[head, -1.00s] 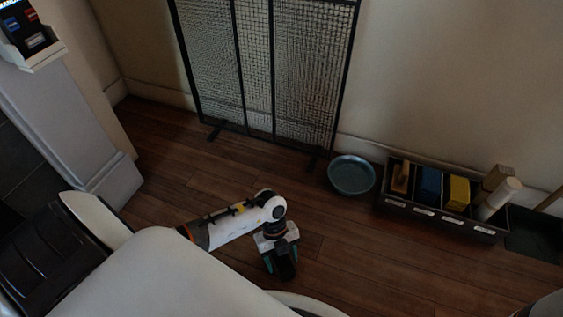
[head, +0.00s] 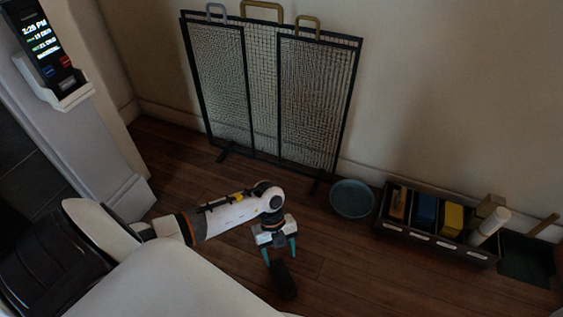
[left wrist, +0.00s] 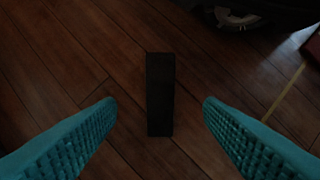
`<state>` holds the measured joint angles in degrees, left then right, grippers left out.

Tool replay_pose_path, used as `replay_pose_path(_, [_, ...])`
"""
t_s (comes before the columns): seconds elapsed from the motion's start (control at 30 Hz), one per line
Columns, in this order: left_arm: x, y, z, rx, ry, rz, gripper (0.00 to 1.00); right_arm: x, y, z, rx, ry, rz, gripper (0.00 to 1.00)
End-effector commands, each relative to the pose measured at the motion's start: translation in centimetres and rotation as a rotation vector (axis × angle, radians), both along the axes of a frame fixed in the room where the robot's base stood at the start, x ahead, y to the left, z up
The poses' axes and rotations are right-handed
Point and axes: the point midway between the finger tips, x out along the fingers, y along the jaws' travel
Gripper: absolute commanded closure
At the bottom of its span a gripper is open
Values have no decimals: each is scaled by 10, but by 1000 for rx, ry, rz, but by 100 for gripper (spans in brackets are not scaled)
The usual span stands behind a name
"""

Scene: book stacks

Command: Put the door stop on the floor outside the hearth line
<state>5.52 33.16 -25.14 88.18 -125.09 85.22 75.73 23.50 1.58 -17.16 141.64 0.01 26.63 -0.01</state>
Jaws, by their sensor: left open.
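The door stop, a dark oblong block (head: 284,280), rests on the wooden floor just below my left gripper (head: 280,254). In the left wrist view the block (left wrist: 160,95) lies between and beyond the two teal fingers (left wrist: 159,104), with a clear gap on each side. The left gripper is open and empty. A thin yellow line (left wrist: 285,94) runs across the floor at the right of the left wrist view, apart from the block; I cannot tell for sure that it is the hearth line. My right gripper is not in view.
A black mesh fire screen (head: 262,95) stands by the wall. A blue-grey bowl (head: 352,198) and a dark divided box (head: 438,226) with several items sit to its right. A pillar with a lit device (head: 46,48) is at left. Floor around the block is clear.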

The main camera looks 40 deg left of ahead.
Motion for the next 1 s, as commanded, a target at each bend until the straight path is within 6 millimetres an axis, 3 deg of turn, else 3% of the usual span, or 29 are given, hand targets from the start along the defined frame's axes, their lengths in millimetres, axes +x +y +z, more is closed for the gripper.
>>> replay_pose_path(0.3, [4,0,12,-15,-7,-4,38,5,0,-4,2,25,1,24])
replay_pose_path(0.37, [9,-13,19,-62,-30,-16,38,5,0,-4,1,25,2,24])
replay_pose_path(0.47, [24,-58,48,-232,-116,-62,38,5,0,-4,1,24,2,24])
replay_pose_path(0.57, [44,-123,107,-504,-266,-127,38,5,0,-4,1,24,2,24])
replay_pose_path(0.6, [50,-149,138,-629,-337,-154,38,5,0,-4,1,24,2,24])
replay_pose_path(0.67, [56,-183,191,-814,-448,-189,38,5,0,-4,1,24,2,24])
replay_pose_path(0.73, [57,-213,256,-1029,-577,-219,38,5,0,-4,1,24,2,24])
replay_pose_path(0.87, [43,-240,386,-1429,-814,-241,38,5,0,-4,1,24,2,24])
replay_pose_path(0.93, [27,-238,456,-1649,-931,-226,38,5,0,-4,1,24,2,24])
replay_pose_path(1.0, [6,-224,524,-1874,-1034,-192,38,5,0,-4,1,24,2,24])
